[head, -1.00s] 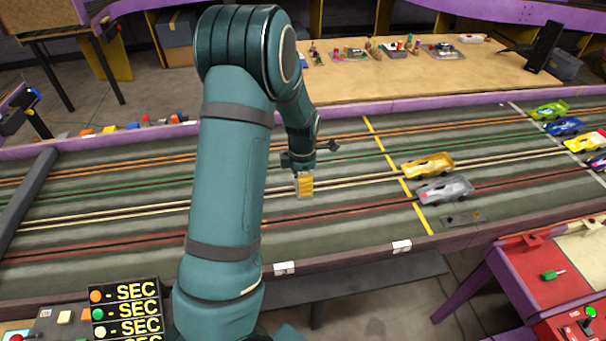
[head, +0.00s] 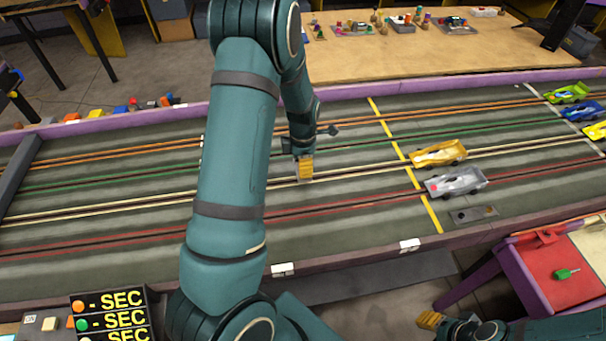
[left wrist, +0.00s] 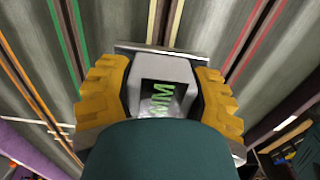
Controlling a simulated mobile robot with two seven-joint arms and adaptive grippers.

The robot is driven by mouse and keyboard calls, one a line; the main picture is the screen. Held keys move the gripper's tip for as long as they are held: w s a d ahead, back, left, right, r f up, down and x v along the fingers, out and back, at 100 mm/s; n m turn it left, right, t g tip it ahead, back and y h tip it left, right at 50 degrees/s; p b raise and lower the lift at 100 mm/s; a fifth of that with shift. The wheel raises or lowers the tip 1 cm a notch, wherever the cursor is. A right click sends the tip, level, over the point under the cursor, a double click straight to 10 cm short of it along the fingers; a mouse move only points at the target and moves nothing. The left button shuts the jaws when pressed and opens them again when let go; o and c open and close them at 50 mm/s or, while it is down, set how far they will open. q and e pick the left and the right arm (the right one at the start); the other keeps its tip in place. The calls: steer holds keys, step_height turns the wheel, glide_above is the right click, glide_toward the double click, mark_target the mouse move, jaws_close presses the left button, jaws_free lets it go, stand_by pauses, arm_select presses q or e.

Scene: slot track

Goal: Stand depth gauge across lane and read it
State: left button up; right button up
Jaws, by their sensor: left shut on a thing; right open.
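The depth gauge (left wrist: 165,72) is a grey block with a green "MM" display and a flat metal crossbar. My left gripper (head: 305,170) is shut on it, with yellow finger pads on both sides in the left wrist view (left wrist: 162,92). The gauge is over the cream-striped lane (head: 365,174) of the track; its bar runs crosswise to the stripes. I cannot tell whether it touches the track. The display is seen at a slant and no number is readable. My right gripper (head: 431,320) is open and empty at the bottom, off the track's near edge.
A gold car (head: 437,154) and a silver car (head: 455,182) stand right of the gauge, by the yellow line (head: 405,160). More cars, including a green one (head: 567,93), stand further right. A red-topped stand (head: 560,275) is at lower right. The track left of my arm is clear.

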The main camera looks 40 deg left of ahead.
arm_select(q)
step_height(320, 180, down, 4)
steer(key=shift+f+b, duration=0.1)
steer(key=shift+b, duration=0.35)
steer(key=o, duration=1.3)
step_height(320, 180, up, 12)
steer(key=p, duration=0.3)
